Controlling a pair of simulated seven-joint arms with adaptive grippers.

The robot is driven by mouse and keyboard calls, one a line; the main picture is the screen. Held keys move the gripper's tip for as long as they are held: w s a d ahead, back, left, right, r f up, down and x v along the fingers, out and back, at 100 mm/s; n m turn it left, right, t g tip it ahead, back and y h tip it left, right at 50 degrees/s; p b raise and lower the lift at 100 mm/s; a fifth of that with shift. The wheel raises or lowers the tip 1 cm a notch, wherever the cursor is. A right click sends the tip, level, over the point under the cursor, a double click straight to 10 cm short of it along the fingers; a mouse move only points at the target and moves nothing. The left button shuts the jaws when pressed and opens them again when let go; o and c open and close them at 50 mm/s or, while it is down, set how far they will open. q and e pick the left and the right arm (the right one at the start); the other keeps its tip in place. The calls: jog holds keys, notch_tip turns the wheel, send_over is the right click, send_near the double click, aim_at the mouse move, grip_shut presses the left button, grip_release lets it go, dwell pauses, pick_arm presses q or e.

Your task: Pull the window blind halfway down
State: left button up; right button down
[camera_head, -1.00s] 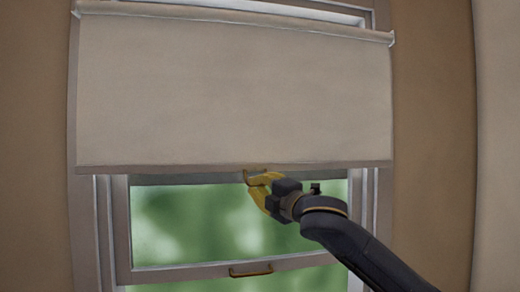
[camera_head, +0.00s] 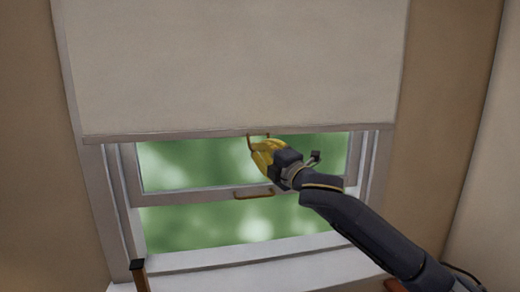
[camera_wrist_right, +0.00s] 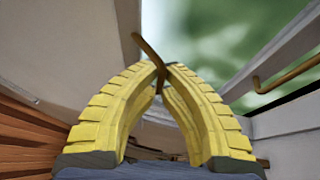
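The window blind (camera_head: 235,65) is a pale beige sheet hanging over the upper part of the window, with a straight bottom bar (camera_head: 180,136). The yellow fingers of my right gripper (camera_head: 262,150) are at this handle. In the right wrist view, the fingers (camera_wrist_right: 160,85) come together around the handle (camera_wrist_right: 150,50) with their tips closed on it. The blind's top is out of view. My left gripper is not in view.
Below the blind, the window (camera_head: 195,160) shows blurred green outside. A second bronze handle (camera_head: 254,192) sits on the sash rail below my gripper. The white sill (camera_head: 250,272) is lower down.

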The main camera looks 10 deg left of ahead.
jog(key=c, duration=1.5)
grip_release()
jog(key=shift+w, duration=0.1)
jog(key=shift+c, duration=0.2)
jog(key=v, duration=1.2)
jog(key=shift+f, duration=0.1)
